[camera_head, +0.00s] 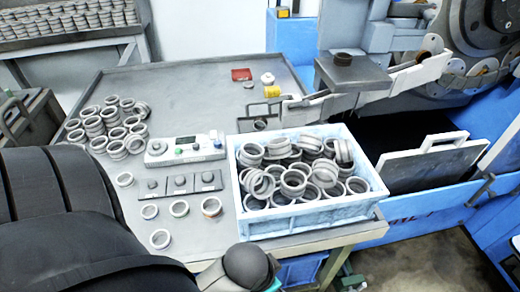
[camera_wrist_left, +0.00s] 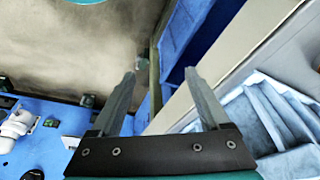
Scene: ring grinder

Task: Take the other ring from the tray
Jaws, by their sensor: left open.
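A pale blue tray (camera_head: 320,216) stands at the table's front right in the head view, filled with a jumble of grey metal rings (camera_head: 293,182). A dark ring (camera_head: 343,59) sits on a dark grey plate (camera_head: 353,76) by the machine at the upper right. My left gripper (camera_wrist_left: 160,73) shows in the left wrist view, open, with nothing between its fingers. It is not seen in the head view, so its distance from the tray cannot be told. My right gripper is in neither view.
A heap of rings (camera_head: 108,128) lies at the table's left, and loose rings (camera_head: 160,239) lie at the front. A control box (camera_head: 186,149) stands left of the tray. A grey handled panel (camera_head: 430,167) is to its right.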

